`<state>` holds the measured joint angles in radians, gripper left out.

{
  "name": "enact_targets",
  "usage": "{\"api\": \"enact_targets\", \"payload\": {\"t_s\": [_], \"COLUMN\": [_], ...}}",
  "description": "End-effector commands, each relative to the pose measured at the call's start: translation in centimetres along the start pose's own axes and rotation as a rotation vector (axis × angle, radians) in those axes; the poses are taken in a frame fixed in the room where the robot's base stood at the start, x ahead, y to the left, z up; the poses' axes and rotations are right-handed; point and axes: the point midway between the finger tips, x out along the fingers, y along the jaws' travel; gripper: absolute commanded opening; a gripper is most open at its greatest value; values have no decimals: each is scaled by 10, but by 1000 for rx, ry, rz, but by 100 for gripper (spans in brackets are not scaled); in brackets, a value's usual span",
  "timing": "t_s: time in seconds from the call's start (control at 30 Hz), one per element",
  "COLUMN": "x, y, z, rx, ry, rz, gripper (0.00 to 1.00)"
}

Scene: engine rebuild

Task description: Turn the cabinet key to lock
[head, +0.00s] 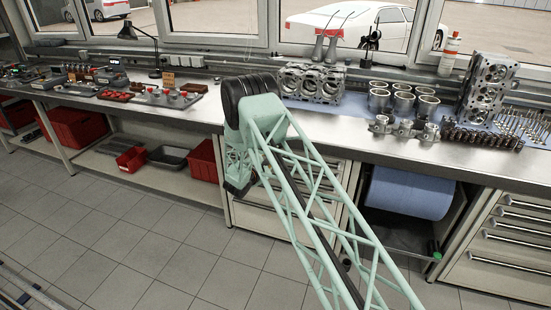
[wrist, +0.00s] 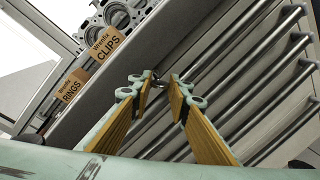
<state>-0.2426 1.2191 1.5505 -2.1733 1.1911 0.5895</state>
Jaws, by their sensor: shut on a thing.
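My gripper (wrist: 159,85) is in the wrist view, with its yellow-padded fingers reaching toward the cabinet (wrist: 212,62). It is shut on the key (wrist: 157,82), a small dark metal piece at the fingertips. The key is mostly hidden by the fingers, and I cannot make out its turn angle or the lock. The cabinet front is pale, with several long metal drawer handles, and looks tilted in this view. In the head view the drawer cabinet (head: 265,222) stands under the bench, partly behind my arm. My gripper and the key are hidden there.
The bench top (head: 200,112) runs above the cabinet. It carries an engine block (head: 311,83), cylinder liners (head: 403,101) and a cylinder head (head: 487,88). Cardboard boxes marked CLIPS (wrist: 107,43) and RINGS (wrist: 72,87) sit near the bench edge. A blue paper roll (head: 410,192) hangs right of my arm.

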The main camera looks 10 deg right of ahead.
Motion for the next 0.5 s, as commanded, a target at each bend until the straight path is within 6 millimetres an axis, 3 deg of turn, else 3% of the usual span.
{"api": "enact_targets", "payload": {"t_s": [0.5], "x": [1], "y": [-3], "z": [0], "rx": [307], "ry": [61], "rz": [1], "gripper": [6]}}
